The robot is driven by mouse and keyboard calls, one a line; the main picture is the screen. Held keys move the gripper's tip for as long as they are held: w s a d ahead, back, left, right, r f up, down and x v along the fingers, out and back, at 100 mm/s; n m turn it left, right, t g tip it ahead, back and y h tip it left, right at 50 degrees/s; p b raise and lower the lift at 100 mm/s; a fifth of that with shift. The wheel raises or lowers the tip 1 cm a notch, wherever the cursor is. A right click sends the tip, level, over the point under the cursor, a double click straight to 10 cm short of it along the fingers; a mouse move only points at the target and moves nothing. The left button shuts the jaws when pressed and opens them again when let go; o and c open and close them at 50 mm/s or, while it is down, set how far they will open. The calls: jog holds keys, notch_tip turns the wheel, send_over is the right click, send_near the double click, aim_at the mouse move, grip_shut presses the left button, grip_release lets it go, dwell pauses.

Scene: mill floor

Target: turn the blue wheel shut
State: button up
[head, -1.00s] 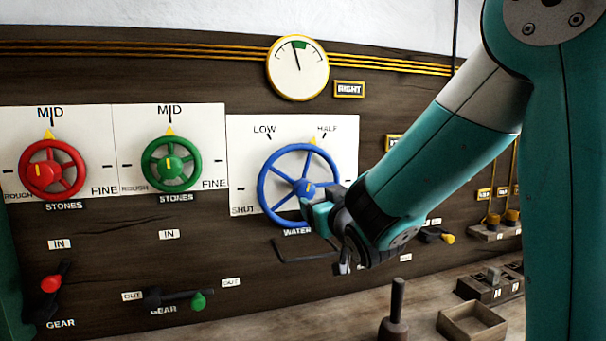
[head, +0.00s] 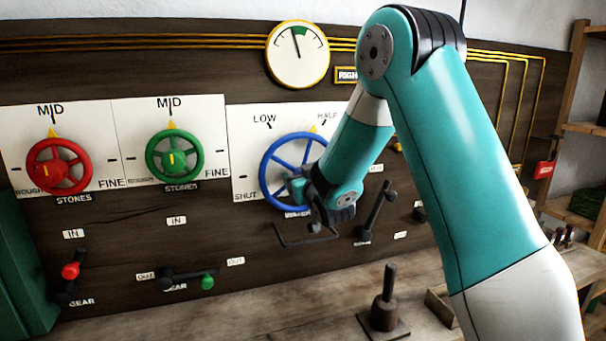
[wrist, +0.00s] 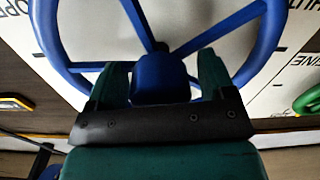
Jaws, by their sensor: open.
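The blue wheel (head: 265,163) is mounted on a white plate marked LOW, HALF and SHUT. The yellow pointer (head: 313,129) above its rim sits just left of the HALF mark. My gripper (head: 295,187) is in front of the wheel's lower middle and hides its hub in the head view. In the wrist view, my gripper (wrist: 163,70) has its two fingers apart, one on each side of the blue hub (wrist: 158,78). The jaws are open. I cannot tell whether the fingers touch the hub. The wheel's rim and spokes spread around the fingers.
A green wheel (head: 191,142) and a red wheel (head: 84,164) are to the left on the same wall. Levers with a red knob (head: 70,270) and a green knob (head: 207,281) are below them. A dark post (head: 386,285) stands on the bench below my arm.

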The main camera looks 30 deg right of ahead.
jog(key=shift+c, duration=0.4)
jog(key=c, duration=0.8)
jog(key=shift+c, duration=0.2)
jog(key=shift+n, duration=0.4)
jog(key=n, duration=0.4)
jog(key=shift+n, duration=0.3)
jog(key=n, duration=0.5)
jog(key=n+p, duration=0.3)
jog(key=n, duration=0.3)
jog(key=shift+a+r+n, duration=0.1)
jog(key=shift+n, duration=0.2)
jog(key=n+p, duration=0.2)
jog(key=n, duration=0.2)
jog(key=shift+n, duration=0.3)
